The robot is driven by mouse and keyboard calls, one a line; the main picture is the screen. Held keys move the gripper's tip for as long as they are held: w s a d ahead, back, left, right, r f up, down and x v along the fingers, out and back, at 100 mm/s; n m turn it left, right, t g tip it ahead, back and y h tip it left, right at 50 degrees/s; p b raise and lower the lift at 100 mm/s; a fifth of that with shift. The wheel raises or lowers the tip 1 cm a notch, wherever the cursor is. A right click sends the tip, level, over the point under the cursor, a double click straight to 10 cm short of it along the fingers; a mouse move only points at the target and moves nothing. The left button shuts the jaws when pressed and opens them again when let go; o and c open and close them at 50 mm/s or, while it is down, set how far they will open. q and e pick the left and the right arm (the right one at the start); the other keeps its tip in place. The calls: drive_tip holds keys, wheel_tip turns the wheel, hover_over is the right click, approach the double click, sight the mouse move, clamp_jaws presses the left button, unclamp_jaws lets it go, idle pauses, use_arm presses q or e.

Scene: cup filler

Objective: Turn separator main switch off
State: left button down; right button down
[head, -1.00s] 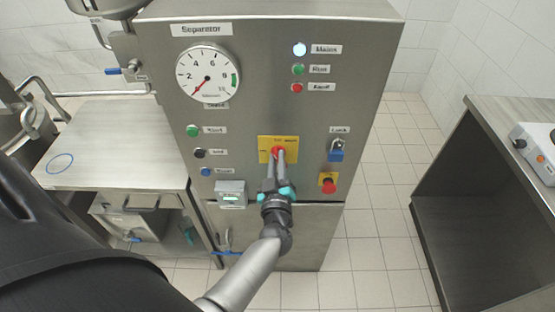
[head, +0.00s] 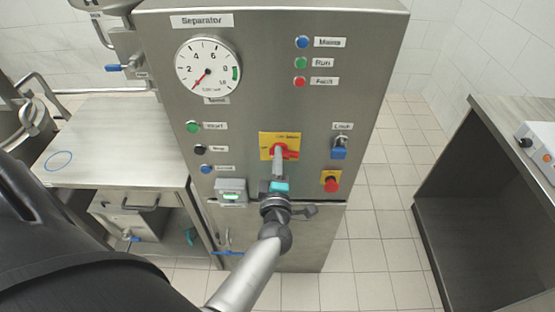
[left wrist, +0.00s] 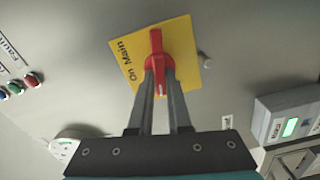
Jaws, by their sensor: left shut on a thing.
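The separator main switch has a red handle (head: 291,154) on a yellow plate (head: 266,139), in the middle of the separator's front panel. The handle lies roughly sideways in the head view. My left gripper (head: 279,156) reaches up to it from below and is shut on the handle. In the left wrist view the red handle (left wrist: 156,48) sits between the two grey fingers, with the yellow plate (left wrist: 182,40) behind it. The Mains lamp (head: 302,42) is dark blue, not glowing. My right gripper is not in view.
The separator cabinet (head: 270,90) carries a gauge (head: 208,68), a blue padlock (head: 339,152) and a red emergency button (head: 331,185) right of the switch. A small box with a lit green display (head: 231,192) is lower left. A steel table (head: 120,150) stands left.

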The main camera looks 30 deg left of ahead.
use_arm(q)
drive_tip(key=shift+f+n+b, duration=0.15)
drive_tip(key=shift+n+b, duration=0.15)
drive_tip(key=shift+n, duration=0.8)
drive_tip(key=shift+d, duration=0.1)
drive_tip(key=c, duration=0.9)
unclamp_jaws()
drive_tip(key=shift+o, duration=0.2)
